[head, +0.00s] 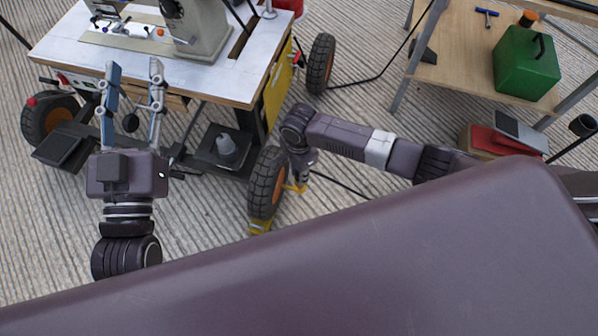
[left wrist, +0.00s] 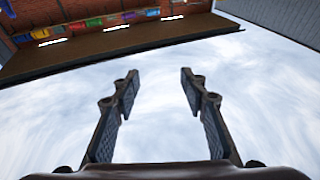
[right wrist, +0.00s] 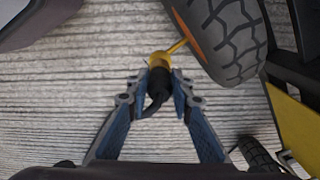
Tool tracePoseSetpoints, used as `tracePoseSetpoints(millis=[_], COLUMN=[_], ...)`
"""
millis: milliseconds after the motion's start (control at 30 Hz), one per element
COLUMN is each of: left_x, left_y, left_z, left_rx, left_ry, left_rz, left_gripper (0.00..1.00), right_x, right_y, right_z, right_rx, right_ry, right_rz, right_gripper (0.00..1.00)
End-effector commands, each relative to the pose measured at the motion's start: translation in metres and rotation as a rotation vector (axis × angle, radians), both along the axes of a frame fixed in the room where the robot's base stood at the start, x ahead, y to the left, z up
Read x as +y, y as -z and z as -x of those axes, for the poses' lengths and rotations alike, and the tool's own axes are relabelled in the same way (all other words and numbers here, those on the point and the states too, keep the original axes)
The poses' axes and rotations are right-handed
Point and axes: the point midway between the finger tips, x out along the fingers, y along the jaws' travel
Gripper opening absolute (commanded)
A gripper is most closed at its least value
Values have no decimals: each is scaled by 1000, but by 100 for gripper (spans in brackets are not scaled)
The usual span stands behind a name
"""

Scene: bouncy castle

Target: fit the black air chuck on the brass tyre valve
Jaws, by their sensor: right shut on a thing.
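The black air chuck (right wrist: 157,78) is between the fingertips of my right gripper (right wrist: 156,93), which is shut on it; its black hose bends down between the fingers. The brass tyre valve (right wrist: 158,60) is just beyond the chuck, on a thin yellow stem from the wheel's orange hub. Chuck and valve overlap in the right wrist view, and I cannot tell whether the chuck is seated. In the head view the valve (head: 296,187) shows as yellow beside the wheel (head: 267,185), mostly under my right wrist. My left gripper (head: 134,72) is open and empty, also in the left wrist view (left wrist: 156,76).
A wooden bench (head: 460,60) with a green can (head: 525,65) stands right. Floor between is mostly clear.

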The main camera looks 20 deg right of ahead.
Motion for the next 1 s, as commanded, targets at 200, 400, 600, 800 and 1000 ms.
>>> tracePoseSetpoints(millis=[200,400,600,800,1000], left_x=[0,1,1,1,1], left_y=[4,9,14,21,26], left_z=[-2,-3,-5,-6,-7], left_rx=[25,48,73,102,122], left_ry=[-1,-3,-4,-6,-7], left_rz=[-7,-15,-22,-29,-34], left_gripper=[40,40,40,40,40], right_x=[0,0,0,0,0], right_y=[0,0,0,0,0], right_z=[0,0,0,0,0], right_rx=[0,0,0,0,0], right_ry=[0,-1,-1,-1,-1], right_rz=[0,0,0,0,0], right_gripper=[0,0,0,0,0])
